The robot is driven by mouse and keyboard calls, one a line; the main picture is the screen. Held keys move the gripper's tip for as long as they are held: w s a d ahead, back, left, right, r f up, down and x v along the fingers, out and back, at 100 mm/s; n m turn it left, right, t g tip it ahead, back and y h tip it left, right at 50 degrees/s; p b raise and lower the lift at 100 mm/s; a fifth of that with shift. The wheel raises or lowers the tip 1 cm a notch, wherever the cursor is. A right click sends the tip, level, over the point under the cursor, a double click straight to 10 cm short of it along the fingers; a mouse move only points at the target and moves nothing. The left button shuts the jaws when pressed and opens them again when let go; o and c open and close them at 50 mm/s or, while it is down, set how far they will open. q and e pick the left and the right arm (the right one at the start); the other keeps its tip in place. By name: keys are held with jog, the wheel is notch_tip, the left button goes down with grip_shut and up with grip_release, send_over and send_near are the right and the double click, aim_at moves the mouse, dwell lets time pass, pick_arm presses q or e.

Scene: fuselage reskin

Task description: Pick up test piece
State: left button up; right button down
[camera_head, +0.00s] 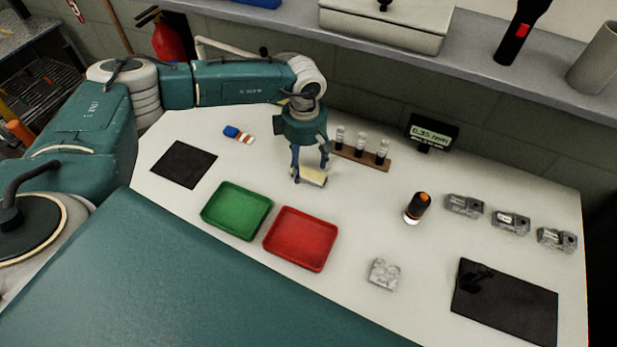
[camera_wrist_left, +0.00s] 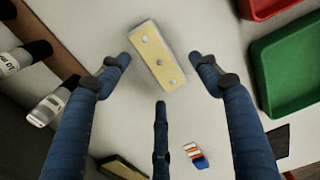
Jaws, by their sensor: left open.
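In the left wrist view the same block (camera_wrist_left: 158,57) lies tilted between and just beyond my fingertips. My left gripper (camera_head: 310,172) points down at the block, with its fingers around or just above it. The left wrist view shows the gripper (camera_wrist_left: 160,62) open, with a gap between each side finger and the block. I cannot tell the exact height. My right gripper is not in view.
A rack of vials (camera_head: 361,157) stands close behind the gripper. A green tray (camera_head: 236,211) and a red tray (camera_head: 300,239) lie in front. A grey block (camera_head: 384,274), an orange-topped cylinder (camera_head: 417,208) and several metal parts (camera_head: 511,220) are to the right.

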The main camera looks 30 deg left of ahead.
pick_arm(q)
notch_tip(320, 180, down, 2)
jog(key=shift+w+f+b, duration=0.1)
jog(key=shift+b, duration=0.2)
jog(key=c, duration=1.3)
jog(key=shift+r, duration=0.2)
